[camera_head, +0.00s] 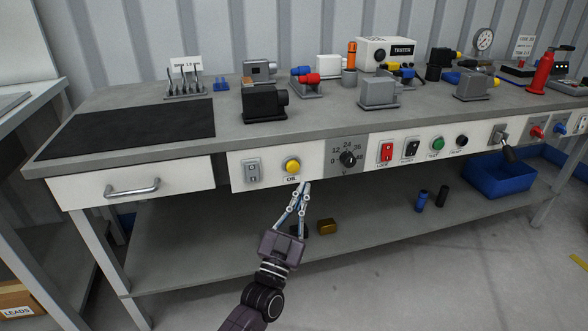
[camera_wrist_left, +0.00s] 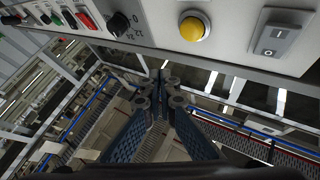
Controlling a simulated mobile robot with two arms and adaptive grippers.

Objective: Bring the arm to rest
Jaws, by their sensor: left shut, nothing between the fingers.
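My left gripper (camera_head: 304,186) is shut and empty. It is raised in front of the workbench panel (camera_head: 215,178), its tips just below the yellow button (camera_head: 292,166) in the head view. In the left wrist view the closed fingertips (camera_wrist_left: 160,76) point toward the panel's lower edge, with the yellow button (camera_wrist_left: 194,26) above them and to the right. I cannot tell from these views whether the tips touch the panel. My right gripper is in neither view.
The panel also carries a rotary dial (camera_head: 348,159), a red switch (camera_head: 386,152) and a green button (camera_head: 438,144). A drawer handle (camera_head: 132,188) sticks out at left. Motors and a tester (camera_head: 386,51) stand on the bench. A blue bin (camera_head: 497,178) sits on the lower shelf.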

